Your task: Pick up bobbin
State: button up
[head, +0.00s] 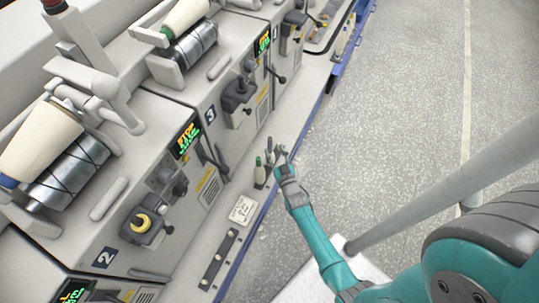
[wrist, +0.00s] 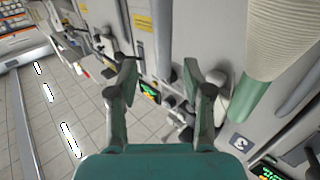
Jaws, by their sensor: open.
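The grey winding machine (head: 150,200) fills the left, with levers and knobs projecting near my gripper. A large cream cone (head: 40,137) sits higher up on it. A small white labelled box (head: 242,209) lies on the ledge. The speckled floor (head: 410,90) to the right is clear.

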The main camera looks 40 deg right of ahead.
aim_at(271, 144)
jog(key=shift+x, duration=2.6)
jog(key=shift+w+a+r, duration=0.1)
jog(key=shift+a, duration=0.1)
jog(key=shift+c, duration=0.2)
grip_shut()
